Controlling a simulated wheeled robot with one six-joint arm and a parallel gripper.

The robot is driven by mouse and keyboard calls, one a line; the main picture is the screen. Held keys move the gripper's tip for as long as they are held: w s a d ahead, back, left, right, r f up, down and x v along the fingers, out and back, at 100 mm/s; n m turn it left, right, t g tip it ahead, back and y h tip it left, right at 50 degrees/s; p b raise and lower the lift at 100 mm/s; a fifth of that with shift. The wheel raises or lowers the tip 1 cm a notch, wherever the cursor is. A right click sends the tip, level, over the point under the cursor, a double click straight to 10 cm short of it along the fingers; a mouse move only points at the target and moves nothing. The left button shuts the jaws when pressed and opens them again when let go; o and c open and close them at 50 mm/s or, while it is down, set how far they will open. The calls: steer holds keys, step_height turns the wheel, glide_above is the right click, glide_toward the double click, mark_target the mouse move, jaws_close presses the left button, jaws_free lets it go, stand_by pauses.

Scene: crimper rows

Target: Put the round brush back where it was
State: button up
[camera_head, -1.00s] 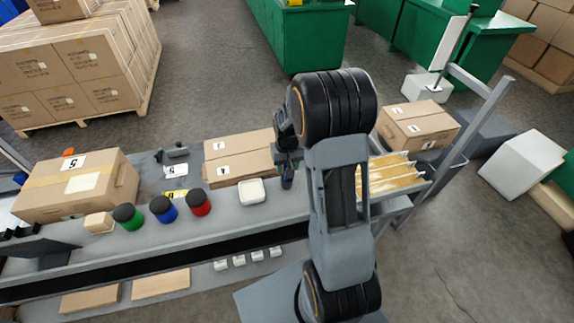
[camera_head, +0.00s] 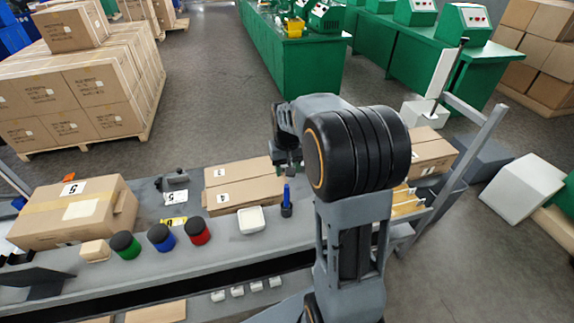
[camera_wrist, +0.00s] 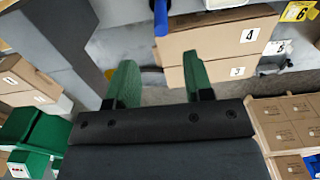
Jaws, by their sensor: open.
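A blue upright handle (camera_head: 286,193), which looks like the round brush, stands on the grey bench with a dark lower end (camera_head: 286,210). I cannot tell whether that end is the brush head or a holder. My gripper (camera_head: 288,168) is above it, apart from it. In the wrist view the two green fingers of my gripper (camera_wrist: 158,62) are spread with nothing between them. The blue handle (camera_wrist: 160,18) shows there at the top edge, beyond the fingertips.
A white square dish (camera_head: 251,220) stands just left of the handle, with red, blue and green black-capped jars (camera_head: 196,231) further left. Cardboard boxes (camera_head: 240,187) lie behind. A tray (camera_head: 405,203) is at the right, partly behind my arm.

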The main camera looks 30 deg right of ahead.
steer(key=shift+r, duration=0.45)
steer(key=s+a+r+n+t, duration=0.1)
steer(key=s+a, duration=0.3)
steer(key=s, duration=0.4)
steer(key=s+a+r+n+t, duration=0.1)
steer(key=s+a+r+t, duration=0.1)
steer(key=s+a, duration=0.3)
steer(key=s+r, duration=0.1)
steer(key=s, duration=0.1)
steer(key=shift+s+a+r+t, duration=0.25)
steer(key=shift+s+r+t, duration=0.1)
steer(key=shift+s+t, duration=0.05)
steer(key=shift+d, duration=0.1)
steer(key=shift+c, duration=0.4)
stand_by(1.1)
